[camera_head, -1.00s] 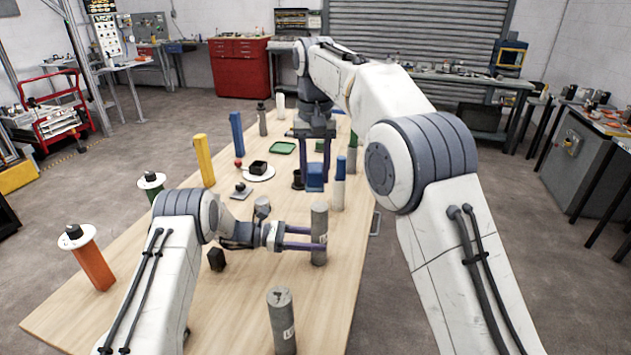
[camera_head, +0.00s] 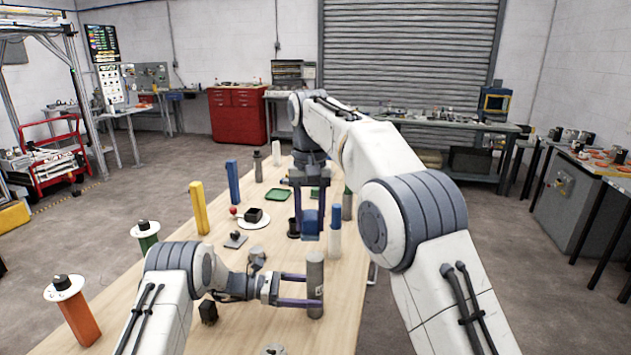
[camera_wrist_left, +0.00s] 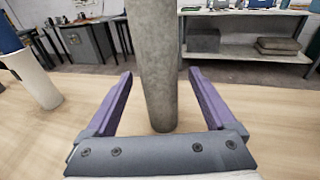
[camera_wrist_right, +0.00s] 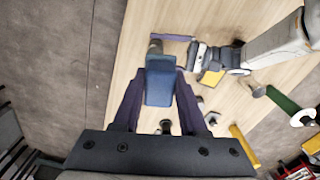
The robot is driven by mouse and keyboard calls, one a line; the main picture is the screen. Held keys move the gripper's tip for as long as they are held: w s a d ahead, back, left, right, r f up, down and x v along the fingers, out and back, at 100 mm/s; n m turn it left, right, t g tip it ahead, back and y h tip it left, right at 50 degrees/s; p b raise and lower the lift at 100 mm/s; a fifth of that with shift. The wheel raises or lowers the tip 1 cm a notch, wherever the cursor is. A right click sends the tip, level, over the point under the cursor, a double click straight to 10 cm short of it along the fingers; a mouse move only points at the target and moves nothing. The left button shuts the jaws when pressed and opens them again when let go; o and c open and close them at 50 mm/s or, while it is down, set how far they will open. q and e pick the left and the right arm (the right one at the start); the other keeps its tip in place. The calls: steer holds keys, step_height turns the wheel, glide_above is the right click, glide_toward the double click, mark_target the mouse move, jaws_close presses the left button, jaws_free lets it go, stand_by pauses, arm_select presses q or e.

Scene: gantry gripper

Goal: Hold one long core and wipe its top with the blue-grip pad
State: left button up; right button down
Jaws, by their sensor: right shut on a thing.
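A long grey core (camera_head: 315,270) stands upright on the table. My left gripper (camera_head: 318,290) is around it, with one finger on each side. In the left wrist view, the core (camera_wrist_left: 158,80) stands between the fingers with a visible gap on both sides, so the gripper is open. My right gripper (camera_head: 310,200) points down and is shut on the blue-grip pad (camera_head: 311,223). The pad hangs above the table, beyond the core and higher than its top. In the right wrist view, the pad's blue grip (camera_wrist_right: 160,86) fills the space between the fingers; its wiping face is hidden.
Another grey core (camera_head: 275,349) is cut off at the bottom edge. A blue-and-white post (camera_head: 335,225) stands beside the pad. A white plate (camera_head: 254,221), yellow post (camera_head: 198,208), orange post (camera_head: 80,318) and small black block (camera_head: 208,312) are on the left. A green tray (camera_head: 278,195) lies farther back.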

arm_select(q)
steer(key=a, duration=0.7)
steer(key=a+r, duration=0.1)
steer(key=a, duration=0.3)
steer(key=shift+a, duration=0.5)
steer(key=shift+r, duration=0.15)
stand_by(0.4)
